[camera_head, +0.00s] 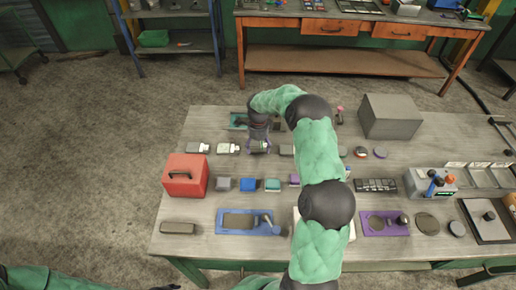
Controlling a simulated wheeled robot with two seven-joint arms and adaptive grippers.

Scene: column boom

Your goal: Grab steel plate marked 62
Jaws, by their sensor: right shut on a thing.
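My right gripper (260,146) points down at the row of small plates near the back of the workbench. It is shut on a small plate (261,149) in that row, mostly hidden by the fingers. To its left lie two small plates with white labels, one in the middle (228,148) and one further left (198,148). A grey plate (286,150) lies just to its right, partly beside my arm. The markings are too small to read, so I cannot tell which is 62. My left arm shows at the bottom left; only a dark bit of its end (166,288) shows.
A red box (185,175) stands at the left and a grey box (390,116) at the back right of the bench (200,254). Small blocks, a blue tray (232,230) and a purple tray (369,229) lie in front. My right arm hides the bench's middle.

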